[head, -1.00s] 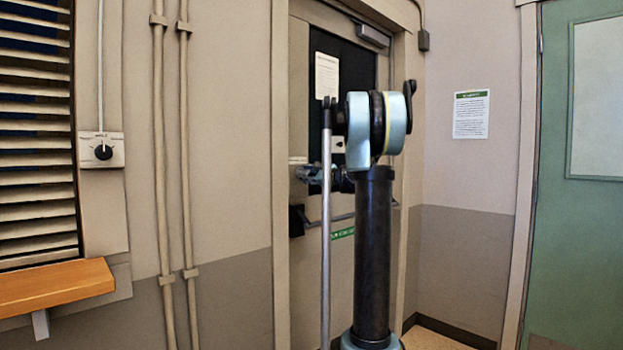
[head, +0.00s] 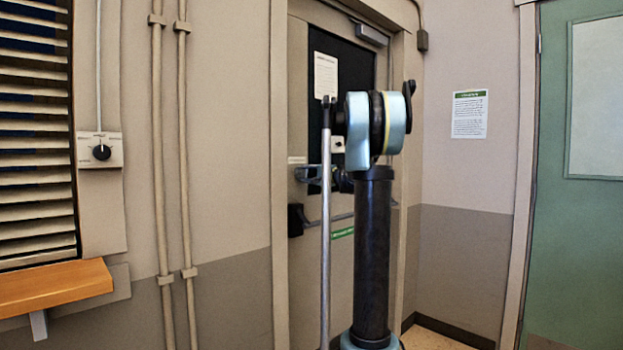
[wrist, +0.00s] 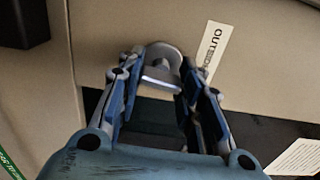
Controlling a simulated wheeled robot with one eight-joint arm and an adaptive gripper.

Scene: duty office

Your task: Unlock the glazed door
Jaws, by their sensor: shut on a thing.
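The beige door (head: 375,260) with a dark glazed pane (head: 352,62) stands closed in its frame in the head view. In the wrist view my gripper (wrist: 161,68) has its two fingers on either side of a small silver rounded lock piece (wrist: 160,50) on the door face, and is shut on it. In the head view my gripper (head: 318,176) is at the door's left side, partly hidden by my arm, and the lock piece cannot be made out there.
A push bar with a black end box (head: 296,220) crosses the door below my gripper. Left are wall pipes (head: 170,150), a dial box (head: 100,151) and a wooden shelf (head: 55,286). A green door (head: 575,230) stands at right.

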